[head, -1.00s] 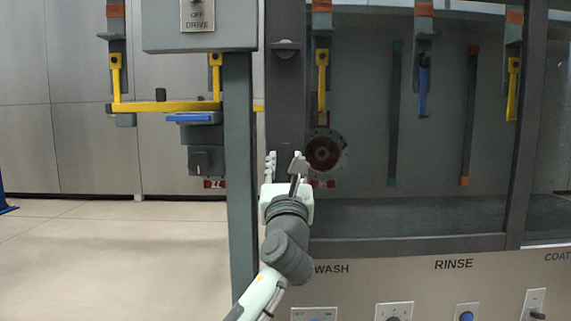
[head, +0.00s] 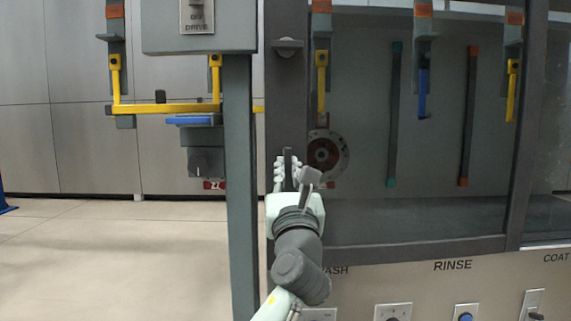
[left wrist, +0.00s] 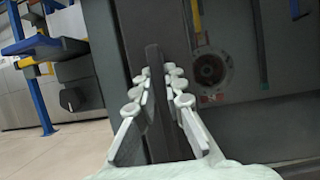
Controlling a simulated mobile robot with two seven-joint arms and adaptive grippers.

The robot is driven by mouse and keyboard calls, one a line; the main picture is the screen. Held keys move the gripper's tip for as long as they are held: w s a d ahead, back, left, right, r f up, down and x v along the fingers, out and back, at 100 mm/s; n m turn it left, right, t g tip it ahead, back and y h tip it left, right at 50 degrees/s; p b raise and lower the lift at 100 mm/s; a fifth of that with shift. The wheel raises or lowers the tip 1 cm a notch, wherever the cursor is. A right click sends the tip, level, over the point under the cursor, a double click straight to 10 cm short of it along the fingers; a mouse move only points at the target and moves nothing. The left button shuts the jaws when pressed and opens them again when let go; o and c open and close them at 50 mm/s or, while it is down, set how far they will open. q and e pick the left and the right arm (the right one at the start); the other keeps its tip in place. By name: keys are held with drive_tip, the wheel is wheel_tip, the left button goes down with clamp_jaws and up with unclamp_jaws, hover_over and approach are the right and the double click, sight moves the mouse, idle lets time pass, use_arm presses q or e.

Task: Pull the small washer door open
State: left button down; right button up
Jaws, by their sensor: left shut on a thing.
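The washer door is a dark frame (head: 285,105) with a dark vertical handle bar (head: 288,165) low on its left side. In the left wrist view the handle (left wrist: 158,105) stands between the white fingers of my left gripper (left wrist: 159,75), one on each side. My left gripper (head: 289,178) is shut on the handle in the head view. The door looks closed or nearly so; I cannot tell whether there is a gap. My right gripper is not in view.
A grey post (head: 240,170) stands just left of the door. A yellow bar (head: 165,107) hangs on hooks farther left. Behind the door opening are a red round fitting (head: 325,155) and hanging hooks. Control switches (head: 465,313) line the panel below. The floor at left is clear.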

use_arm(q)
drive_tip(key=s+d+n+g+y+p, duration=0.1)
drive_tip(key=s+d+y, duration=0.2)
drive_tip(key=s, duration=0.9)
drive_tip(key=s+d+n+y+p, duration=0.1)
drive_tip(key=s+d+n+y, duration=0.1)
drive_tip(key=s+d, duration=0.5)
drive_tip(key=s+y, duration=0.1)
drive_tip(key=s, duration=0.5)
drive_tip(key=shift+s+n+g+y+p, duration=0.15)
drive_tip(key=shift+n+g+y+p, duration=0.15)
drive_tip(key=shift+g+y+p, duration=0.1)
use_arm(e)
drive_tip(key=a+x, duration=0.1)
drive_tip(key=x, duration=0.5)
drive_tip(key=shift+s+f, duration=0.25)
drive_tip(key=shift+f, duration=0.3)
use_arm(q)
drive_tip(key=shift+f, duration=0.1)
drive_tip(key=c, duration=1.6)
unclamp_jaws()
drive_tip(key=shift+o, duration=0.2)
drive_tip(key=v, duration=0.7)
drive_tip(key=shift+s, duration=0.2)
drive_tip(key=shift+d+f, duration=0.1)
drive_tip(key=shift+c, duration=0.3)
